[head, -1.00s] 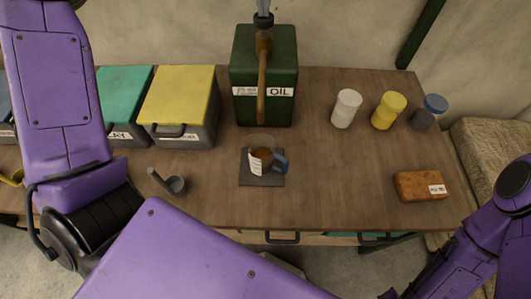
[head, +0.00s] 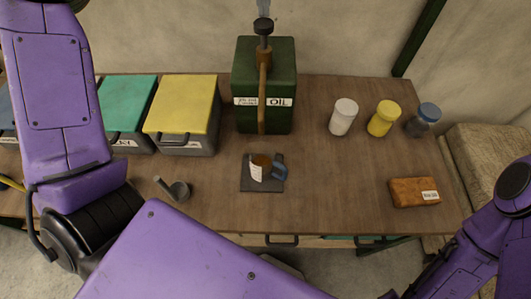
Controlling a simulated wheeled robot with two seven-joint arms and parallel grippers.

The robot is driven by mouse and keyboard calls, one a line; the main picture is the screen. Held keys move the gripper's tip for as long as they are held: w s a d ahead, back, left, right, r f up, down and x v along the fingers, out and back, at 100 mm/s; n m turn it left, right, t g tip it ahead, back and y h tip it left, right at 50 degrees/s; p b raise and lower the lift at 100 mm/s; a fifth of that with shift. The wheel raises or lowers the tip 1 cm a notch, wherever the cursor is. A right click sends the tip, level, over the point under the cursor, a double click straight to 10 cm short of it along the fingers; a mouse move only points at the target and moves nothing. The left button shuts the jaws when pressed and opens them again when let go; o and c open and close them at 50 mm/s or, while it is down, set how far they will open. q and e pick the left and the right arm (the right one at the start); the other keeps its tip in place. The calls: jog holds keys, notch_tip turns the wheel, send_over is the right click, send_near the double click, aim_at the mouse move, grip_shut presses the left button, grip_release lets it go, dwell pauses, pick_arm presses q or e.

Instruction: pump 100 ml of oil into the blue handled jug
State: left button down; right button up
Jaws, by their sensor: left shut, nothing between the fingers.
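The green oil can (head: 250,115) with an OIL label stands at the back of the table. Its brown spout pipe (head: 262,95) runs down the front, and a dark pump knob (head: 263,26) stands above the top. My left gripper (head: 263,10) shows only as grey fingertips at the top edge, shut and empty, just over the knob; I cannot tell whether they touch. The clear jug with the blue handle (head: 280,172) stands upright on a dark square mat (head: 262,187) in front of the can. Brown oil (head: 261,162) is in it; its level is too small to read. My right gripper is out of view.
A yellow-lidded bin (head: 182,100) and a green-lidded bin (head: 127,100) stand left of the can. A grey scoop (head: 178,190) lies front left.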

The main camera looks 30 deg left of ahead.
pick_arm(q)
notch_tip(320, 180, up, 6)
jog(key=p, duration=0.5)
jog(key=shift+p, duration=0.3)
